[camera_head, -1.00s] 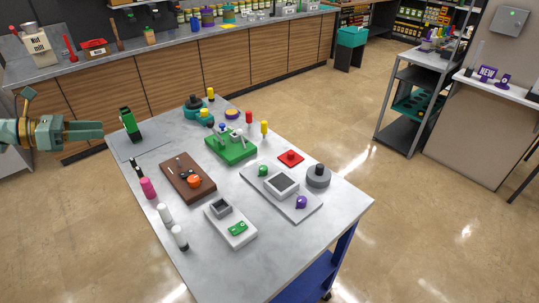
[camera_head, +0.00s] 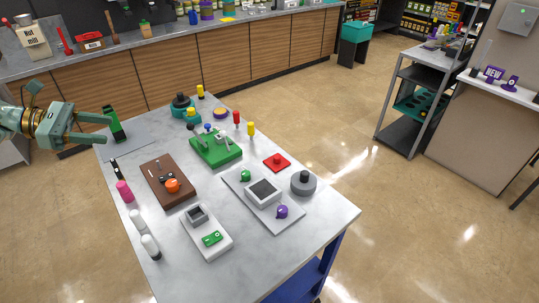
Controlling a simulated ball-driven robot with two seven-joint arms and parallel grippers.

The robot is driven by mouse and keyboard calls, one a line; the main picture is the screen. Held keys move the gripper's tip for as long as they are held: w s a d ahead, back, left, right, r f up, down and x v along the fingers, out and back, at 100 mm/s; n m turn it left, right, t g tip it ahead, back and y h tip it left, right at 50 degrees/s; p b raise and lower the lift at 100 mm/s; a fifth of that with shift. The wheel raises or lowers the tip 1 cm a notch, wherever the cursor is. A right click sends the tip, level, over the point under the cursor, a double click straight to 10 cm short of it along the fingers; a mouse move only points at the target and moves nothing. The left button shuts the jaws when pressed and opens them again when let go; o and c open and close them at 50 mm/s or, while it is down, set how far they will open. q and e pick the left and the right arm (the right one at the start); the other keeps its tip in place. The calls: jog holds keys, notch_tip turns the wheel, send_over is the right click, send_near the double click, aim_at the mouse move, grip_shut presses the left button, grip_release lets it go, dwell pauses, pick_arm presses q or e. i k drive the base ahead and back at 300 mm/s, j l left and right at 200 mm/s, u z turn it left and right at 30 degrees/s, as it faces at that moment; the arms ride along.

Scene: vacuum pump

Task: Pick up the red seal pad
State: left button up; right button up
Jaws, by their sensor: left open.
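The red seal pad (camera_head: 276,162) is a flat red square with a small raised middle. It lies on the grey table (camera_head: 292,236), right of centre, behind the grey round piece with a black knob (camera_head: 303,182). My right gripper is not in view.
Beside the pad stand a light plate with a grey box (camera_head: 263,192) and a green base (camera_head: 217,149). Red (camera_head: 236,118) and yellow (camera_head: 251,130) bottles stand behind. A brown board (camera_head: 155,176) and white device (camera_head: 206,240) lie left. The table's front right is clear.

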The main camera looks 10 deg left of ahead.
aim_at(276, 163)
jog(key=i+l, duration=0.85)
jog(key=l, duration=0.25)
